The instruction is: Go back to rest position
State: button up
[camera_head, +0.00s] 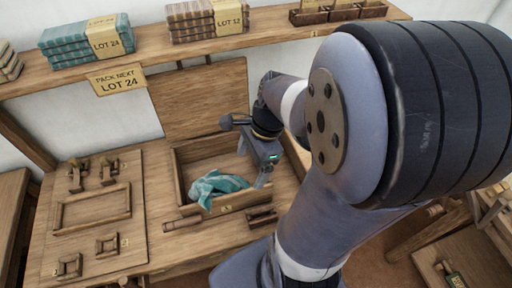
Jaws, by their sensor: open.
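My gripper (252,168) is open, over the right side of an open wooden box (183,196) on the bench. Its fingers point down, and I see nothing between them. A crumpled teal cloth (214,186) lies in the box and reaches its front wall, to the left of my gripper. The cloth looks apart from the fingers. The large upper part of my arm fills the right of the view and hides much of the bench there.
A shelf (150,50) above the box holds folded cloth stacks labelled LOT 24 (88,38) and LOT 12 (206,20). A sign (117,79) reads "PACK NEXT LOT 24". A raised wooden panel (200,98) stands behind the box. A board with fittings (93,210) lies left.

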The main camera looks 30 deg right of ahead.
jog(key=v, duration=0.6)
jog(key=shift+r, duration=0.2)
jog(key=b+x, duration=0.1)
jog(key=x, duration=1)
jog(key=shift+f+b, duration=0.3)
jog(key=shift+f, duration=0.1)
jog(key=shift+a+f+y+b, duration=0.2)
jog(key=shift+f+y+b, duration=0.25)
jog(key=shift+y+b, duration=0.45)
jog(key=shift+r, duration=0.1)
